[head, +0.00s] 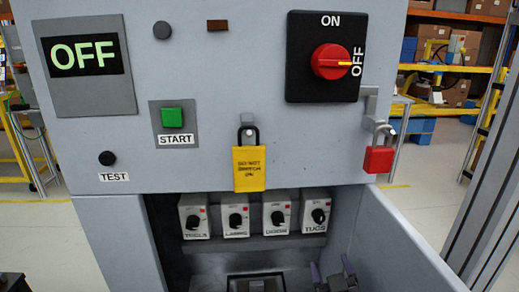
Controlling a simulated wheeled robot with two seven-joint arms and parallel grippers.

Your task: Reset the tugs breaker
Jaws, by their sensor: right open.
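The tugs breaker (314,211) is the rightmost of a row of grey breaker boxes in the open lower compartment. It has a black knob, a small red mark at the upper right and a label on its lower front. The knob's exact position is too small to tell. My right gripper (331,270) is open and empty at the bottom of the view, below and slightly right of the tugs breaker and apart from it. Its fingertips look purple and dark. My left gripper is not seen.
Other breakers (236,215) stand left of it. Above are a red rotary switch (331,62) pointing to OFF, a green START button (172,117), a yellow tagged padlock (249,168) and a red padlock (379,158). The compartment's right panel (392,245) bounds the gripper's right side.

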